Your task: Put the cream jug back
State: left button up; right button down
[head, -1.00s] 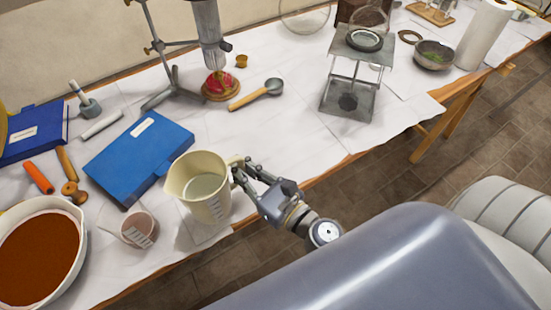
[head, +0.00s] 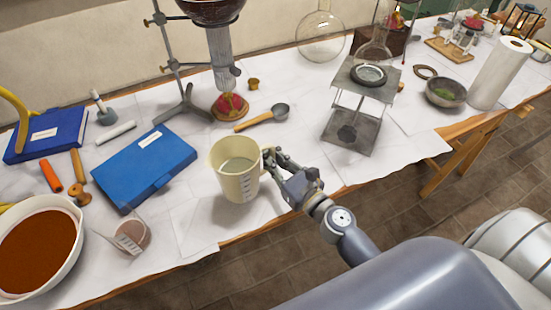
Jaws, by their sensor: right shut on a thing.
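The cream jug (head: 236,172) is a cream-coloured measuring jug with graduation marks on its side and a pale inside. It is upright, over the white paper near the table's front edge. I cannot tell whether its base touches the paper. My right gripper (head: 270,160) is shut on the jug's handle at its right side, and its fingers hide most of the handle. My left gripper is not in view.
A blue box file (head: 145,168) lies left of the jug, with a small beaker (head: 131,236) and a bowl of brown powder (head: 38,250) nearer. A wooden-handled ladle (head: 262,117) lies behind. A metal stand (head: 350,132) stands right. Clear paper lies between jug and stand.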

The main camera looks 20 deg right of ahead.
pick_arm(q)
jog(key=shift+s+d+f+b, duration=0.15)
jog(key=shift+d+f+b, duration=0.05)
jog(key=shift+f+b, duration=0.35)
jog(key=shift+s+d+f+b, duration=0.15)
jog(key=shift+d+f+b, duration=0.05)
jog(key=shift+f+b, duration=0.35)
pick_arm(e)
jog(key=shift+w+d+f, duration=0.25)
jog(key=shift+d+f, duration=0.05)
jog(key=shift+f, duration=0.3)
jog(key=shift+w+d+f, duration=0.25)
jog(key=shift+d+f, duration=0.05)
jog(key=shift+f, duration=0.25)
jog(key=shift+w+d+f, duration=0.25)
jog(key=shift+d+f, duration=0.05)
jog(key=shift+f, duration=0.3)
jog(key=shift+f, duration=0.2)
jog(key=c, duration=1.6)
grip_release()
jog(key=shift+c, duration=0.2)
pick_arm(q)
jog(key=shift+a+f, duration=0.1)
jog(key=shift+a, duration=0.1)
pick_arm(e)
jog(key=shift+s, duration=0.1)
jog(key=shift+r, duration=0.1)
